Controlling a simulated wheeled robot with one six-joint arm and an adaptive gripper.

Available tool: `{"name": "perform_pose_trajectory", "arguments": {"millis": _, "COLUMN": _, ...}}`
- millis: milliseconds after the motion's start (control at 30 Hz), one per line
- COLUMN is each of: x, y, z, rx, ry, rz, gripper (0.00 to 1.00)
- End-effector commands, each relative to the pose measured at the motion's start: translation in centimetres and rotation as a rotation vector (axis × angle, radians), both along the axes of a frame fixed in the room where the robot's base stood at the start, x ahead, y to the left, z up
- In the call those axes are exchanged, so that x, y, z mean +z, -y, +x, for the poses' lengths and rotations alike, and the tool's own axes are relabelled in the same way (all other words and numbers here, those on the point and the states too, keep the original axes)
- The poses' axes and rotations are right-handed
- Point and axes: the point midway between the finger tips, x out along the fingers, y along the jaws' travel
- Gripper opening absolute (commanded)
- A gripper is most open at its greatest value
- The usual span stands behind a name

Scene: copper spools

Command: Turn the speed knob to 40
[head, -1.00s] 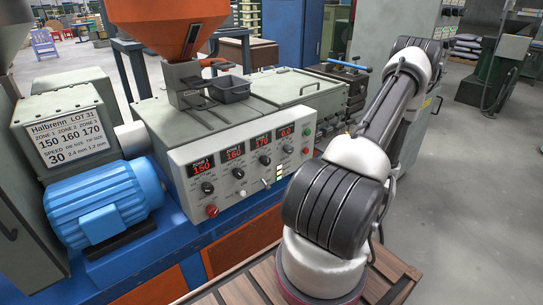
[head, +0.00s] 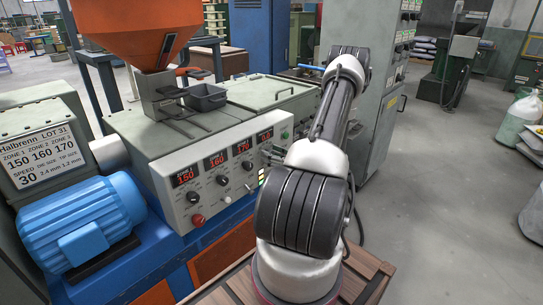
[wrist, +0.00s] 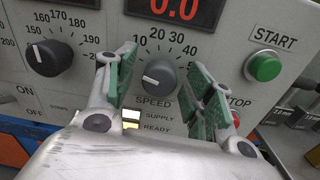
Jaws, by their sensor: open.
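The speed knob (wrist: 160,77) is a dark grey round knob on the grey control panel, above the word SPEED. Its white pointer line points left, below the 10 mark. The scale shows 10, 20, 30 and 40 around its top. The red display (wrist: 175,9) above it reads 0.0. My gripper (wrist: 164,62) is open, with one green-padded finger left of the knob and the other right of it. Both look apart from the knob, though depth is hard to judge. In the head view my arm hides much of the gripper and the knob.
A green START button (wrist: 264,66) is to the right, and a red STOP button (wrist: 236,116) is partly behind my right finger. Another knob (wrist: 48,57) is to the left. A placard (head: 37,155) on the machine lists speed 30. The blue motor (head: 92,220) stands left of the panel.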

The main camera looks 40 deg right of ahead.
Motion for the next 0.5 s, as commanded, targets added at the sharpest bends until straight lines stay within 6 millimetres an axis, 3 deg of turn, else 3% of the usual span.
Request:
{"name": "perform_pose_trajectory", "arguments": {"millis": 267, "x": 0.0, "y": -0.01, "z": 0.27, "rx": -0.001, "ry": 0.0, "rz": 0.0, "gripper": 0.53}}
{"name": "perform_pose_trajectory", "arguments": {"millis": 500, "x": 0.0, "y": -0.02, "z": 0.25, "rx": 0.0, "ry": 0.0, "rz": -0.001, "gripper": 0.11}}
